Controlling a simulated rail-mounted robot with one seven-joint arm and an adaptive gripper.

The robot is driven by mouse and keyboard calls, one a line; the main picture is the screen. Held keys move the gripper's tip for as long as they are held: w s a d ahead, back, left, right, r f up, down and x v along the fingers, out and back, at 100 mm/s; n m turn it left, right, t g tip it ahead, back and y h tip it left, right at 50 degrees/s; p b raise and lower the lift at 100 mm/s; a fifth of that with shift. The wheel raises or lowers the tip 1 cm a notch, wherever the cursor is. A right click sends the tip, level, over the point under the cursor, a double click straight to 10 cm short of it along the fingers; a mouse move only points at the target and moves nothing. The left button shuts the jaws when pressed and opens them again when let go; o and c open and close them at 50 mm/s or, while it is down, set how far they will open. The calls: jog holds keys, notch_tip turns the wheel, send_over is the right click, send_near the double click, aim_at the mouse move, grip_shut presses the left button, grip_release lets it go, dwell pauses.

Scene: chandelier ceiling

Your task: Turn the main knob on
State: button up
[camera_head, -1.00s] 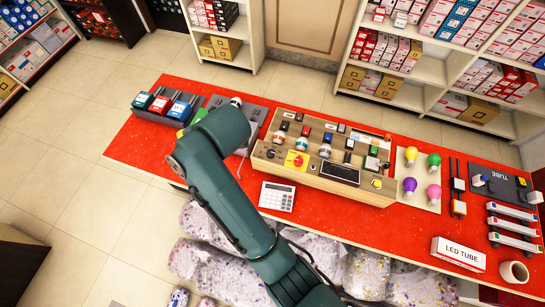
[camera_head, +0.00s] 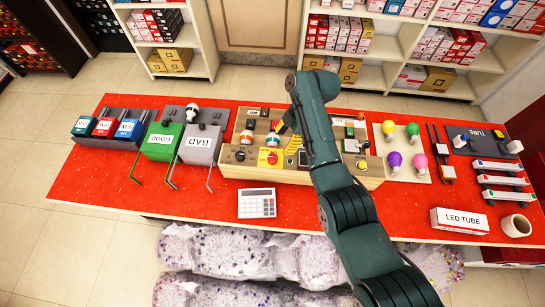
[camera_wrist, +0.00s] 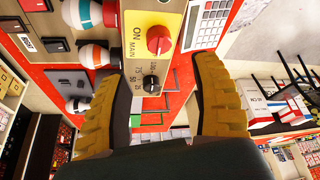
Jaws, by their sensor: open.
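The main knob (camera_wrist: 158,40) is red and round, on a yellow plate lettered "ON MAIN". The main knob also shows in the head view (camera_head: 271,157), at the front of the wooden test board (camera_head: 240,170). My gripper (camera_wrist: 160,68) is open, its two yellow-and-black fingers spread wide with nothing between them. In the wrist view the knob lies just beyond the fingertips, between their lines, with no contact visible. In the head view my gripper (camera_head: 286,138) is over the board, close behind and right of the knob.
A black dial (camera_wrist: 150,83) with numbers sits next to the main knob. A calculator (camera_head: 257,203) lies in front of the board. GOOD (camera_head: 162,141) and BAD (camera_head: 200,144) bins stand to the left.

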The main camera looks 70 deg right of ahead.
aim_at(273, 156)
jog(key=x, duration=1)
jog(key=shift+w+f+b, duration=0.15)
jog(key=shift+b, duration=0.25)
grip_shut()
